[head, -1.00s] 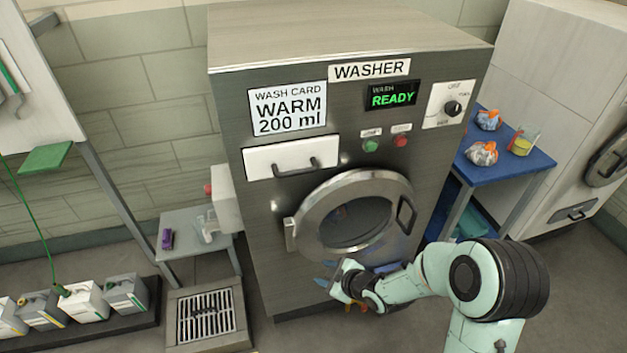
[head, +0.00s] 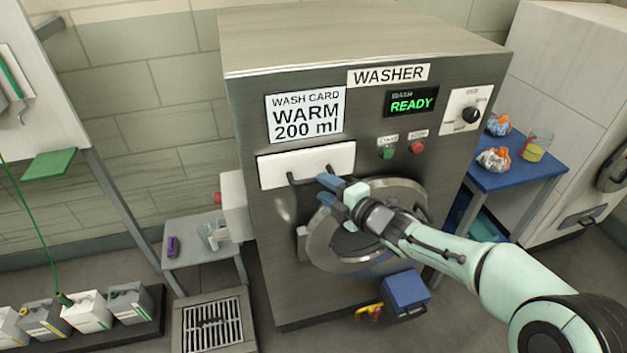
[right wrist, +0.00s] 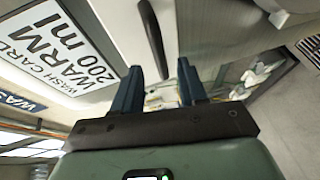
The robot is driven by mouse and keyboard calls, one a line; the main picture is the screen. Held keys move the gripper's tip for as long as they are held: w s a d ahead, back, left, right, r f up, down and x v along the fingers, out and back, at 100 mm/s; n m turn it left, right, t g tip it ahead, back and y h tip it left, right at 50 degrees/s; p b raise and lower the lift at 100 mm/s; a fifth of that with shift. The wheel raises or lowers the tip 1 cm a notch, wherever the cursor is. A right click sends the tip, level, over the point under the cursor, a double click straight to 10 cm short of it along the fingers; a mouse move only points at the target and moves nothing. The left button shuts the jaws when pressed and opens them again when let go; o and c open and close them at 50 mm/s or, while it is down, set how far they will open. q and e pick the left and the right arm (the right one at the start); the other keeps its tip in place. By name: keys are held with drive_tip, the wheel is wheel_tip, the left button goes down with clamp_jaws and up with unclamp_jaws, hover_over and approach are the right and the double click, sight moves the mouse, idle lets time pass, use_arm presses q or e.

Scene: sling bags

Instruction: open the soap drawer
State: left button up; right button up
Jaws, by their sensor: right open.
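The soap drawer (head: 275,172) is the white front panel at the upper left of the washer, below the wash card. It looks closed, flush with the washer face. Its dark bar handle (head: 300,181) runs along its lower part. My right gripper (head: 323,189) is at the right end of this handle, with blue fingers apart and nothing between them. In the right wrist view the open fingers (right wrist: 158,82) point toward the panel, and the dark handle (right wrist: 152,38) lies just beyond their tips. I cannot tell whether they touch it. My left gripper is not in view.
The round washer door (head: 320,240) is partly hidden behind my right arm. Green (head: 387,153) and red (head: 417,147) buttons sit right of the drawer. A blue box (head: 406,290) is low on the washer front. A blue table (head: 515,177) stands at the right.

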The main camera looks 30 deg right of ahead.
sight(315, 182)
drive_tip(key=x, duration=0.5)
drive_tip(key=shift+w, duration=0.15)
clamp_jaws()
